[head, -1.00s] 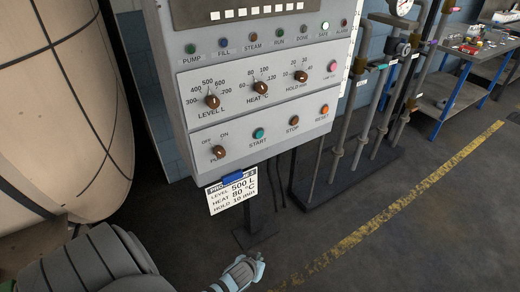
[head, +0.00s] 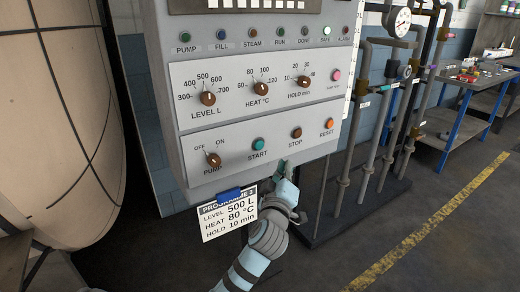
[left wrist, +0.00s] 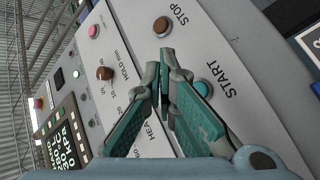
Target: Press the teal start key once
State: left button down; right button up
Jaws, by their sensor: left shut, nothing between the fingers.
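The teal start key (head: 258,144) is a round button above the word START on the lower panel of the grey control box (head: 165,70). In the left wrist view the start key (left wrist: 206,86) shows just beside my fingers. My left gripper (head: 285,167) is at the panel's lower edge, below and to the right of the key. It is shut and empty, its fingers (left wrist: 165,62) pointing toward the panel. I see a gap to the key in the head view; the depth to the panel is unclear. My right gripper is not in view.
The brown stop key (head: 296,132), orange reset key (head: 328,124) and pump knob (head: 213,160) share the panel. A programme card (head: 229,215) hangs below. Pipes with a gauge (head: 402,18) stand at right, a large tan vessel (head: 60,110) at left.

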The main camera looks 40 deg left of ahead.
aim_at(259, 145)
pick_arm(q)
jog(key=w+a+b, duration=0.1)
jog(key=w+a, duration=0.1)
jog(key=a, duration=0.6)
jog(key=shift+w+a, duration=0.25)
jog(key=shift+w, duration=0.05)
jog(key=shift+f, duration=0.1)
jog(key=shift+b, duration=0.3)
dwell(0.8)
jog(key=shift+w+a, duration=0.1)
jog(key=shift+a, duration=0.3)
